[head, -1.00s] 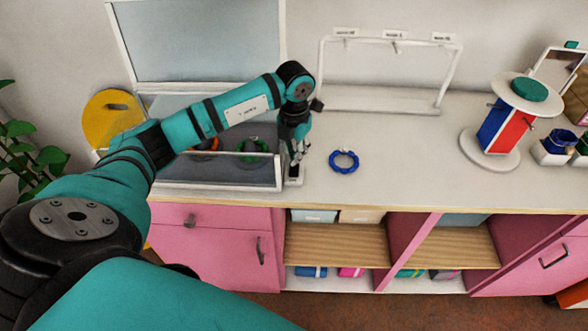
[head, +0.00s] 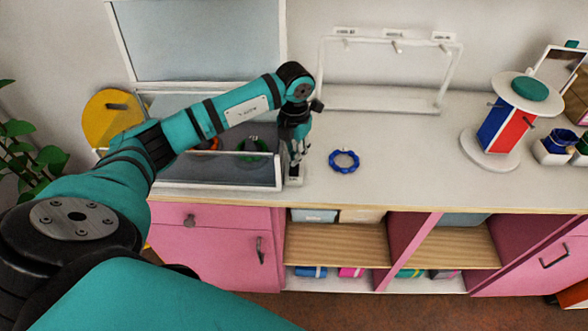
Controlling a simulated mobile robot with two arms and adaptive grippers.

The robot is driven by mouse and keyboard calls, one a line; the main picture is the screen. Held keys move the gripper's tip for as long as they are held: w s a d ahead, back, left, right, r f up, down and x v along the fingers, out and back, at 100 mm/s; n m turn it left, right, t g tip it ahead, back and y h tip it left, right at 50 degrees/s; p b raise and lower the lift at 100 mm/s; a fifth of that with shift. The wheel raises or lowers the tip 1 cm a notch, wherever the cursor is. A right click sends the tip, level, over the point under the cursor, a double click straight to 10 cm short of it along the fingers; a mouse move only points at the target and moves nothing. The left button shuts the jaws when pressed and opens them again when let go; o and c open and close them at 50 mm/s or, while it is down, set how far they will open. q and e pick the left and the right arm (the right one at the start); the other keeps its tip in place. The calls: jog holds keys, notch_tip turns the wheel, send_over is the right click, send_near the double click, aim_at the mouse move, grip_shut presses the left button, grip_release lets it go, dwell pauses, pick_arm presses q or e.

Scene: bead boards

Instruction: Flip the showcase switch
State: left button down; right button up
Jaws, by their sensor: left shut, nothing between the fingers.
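The showcase (head: 222,186) stands at the left of the counter, with its large glass lid (head: 200,40) raised behind it. A small white switch box (head: 294,181) sits on the counter at the showcase's right front corner. My left gripper (head: 297,163) points down just above this box, shut and empty. Its fingertips hide part of the switch, and I cannot tell if they touch it. My right gripper is not in view.
A blue bead ring (head: 344,161) lies on the counter just right of my left gripper. A white hanging rack (head: 440,85) stands behind it. A red and blue rotating stand (head: 505,130) is at the right. The counter between them is clear.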

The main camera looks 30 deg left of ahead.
pick_arm(q)
jog(key=shift+f+b, duration=0.7)
jog(key=shift+f, duration=0.25)
dwell(0.3)
jog(key=shift+s+r, duration=0.1)
jog(key=shift+r, duration=0.05)
jog(key=shift+r+p, duration=2.3)
jog(key=shift+r, duration=1.15)
jog(key=shift+f, duration=0.1)
